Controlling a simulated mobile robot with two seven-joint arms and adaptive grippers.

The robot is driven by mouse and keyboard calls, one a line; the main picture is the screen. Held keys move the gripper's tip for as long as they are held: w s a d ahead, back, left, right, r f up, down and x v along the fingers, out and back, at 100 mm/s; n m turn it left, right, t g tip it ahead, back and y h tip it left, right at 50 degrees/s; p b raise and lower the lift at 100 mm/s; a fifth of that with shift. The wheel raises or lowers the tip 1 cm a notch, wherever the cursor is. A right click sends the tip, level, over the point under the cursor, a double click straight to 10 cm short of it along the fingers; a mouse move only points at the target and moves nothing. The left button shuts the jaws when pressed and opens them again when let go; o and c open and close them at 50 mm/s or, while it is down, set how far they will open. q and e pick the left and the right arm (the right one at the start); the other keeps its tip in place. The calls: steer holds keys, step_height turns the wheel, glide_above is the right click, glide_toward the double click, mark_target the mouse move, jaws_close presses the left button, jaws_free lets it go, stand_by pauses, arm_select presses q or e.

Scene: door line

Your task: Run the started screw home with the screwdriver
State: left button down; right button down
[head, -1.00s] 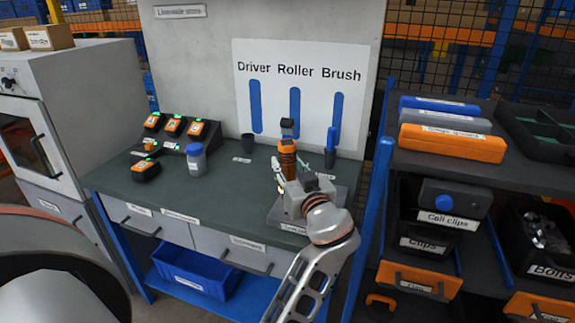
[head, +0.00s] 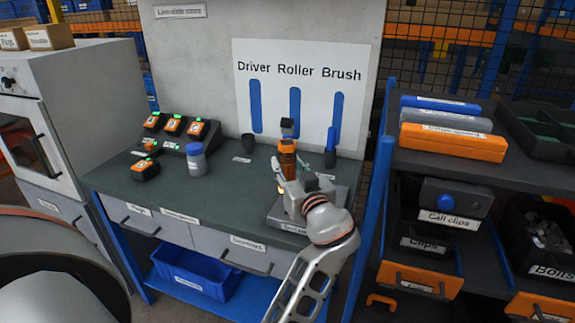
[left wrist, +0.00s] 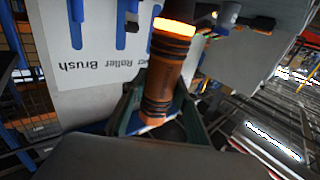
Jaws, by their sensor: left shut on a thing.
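The screwdriver (head: 287,160) has an orange handle with dark bands and stands about upright over the work table. My left gripper (head: 290,176) is shut on it. In the left wrist view the banded handle (left wrist: 166,68) stands between the gripper's fingers, with a glowing orange ring near its top. Below the gripper is a grey fixture plate (head: 278,217) with a label on its front edge. The screw and the driver's tip are hidden behind the gripper and arm. My right gripper is not in view.
A blue-capped jar (head: 196,162) and a charger rack (head: 178,133) stand left on the table. Dark cups (head: 248,143) and a blue-handled brush (head: 331,140) stand at the back, below the Driver Roller Brush board (head: 300,70). A shelf with an orange case (head: 452,142) is at right.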

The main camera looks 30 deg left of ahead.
arm_select(q)
steer(key=shift+f+b, duration=0.3)
steer(key=shift+b, duration=0.25)
stand_by(1.4)
